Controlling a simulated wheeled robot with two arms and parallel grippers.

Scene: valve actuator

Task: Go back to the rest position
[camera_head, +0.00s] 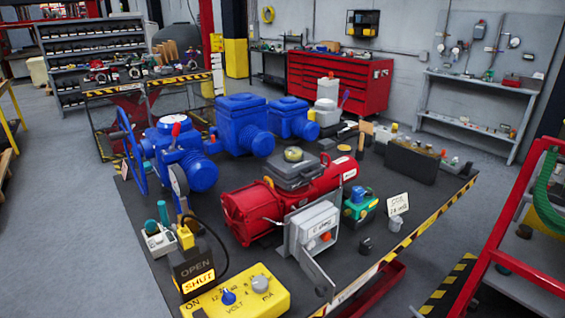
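Neither of my grippers is in the head view, and no part of my arms shows. A red valve actuator (258,209) lies on the dark workbench (205,247). A grey box (312,230) with an open cover stands in front of it. Several blue actuators (240,112) stand behind, one with a blue handwheel (130,150). A yellow volt and mA box (238,296) sits at the near edge.
The workbench has yellow-black striped edges. A red tube frame (500,235) stands close at right. A red tool cabinet (335,85), a second bench (150,85) and grey shelves (90,45) stand behind. Grey floor (45,220) is clear at left.

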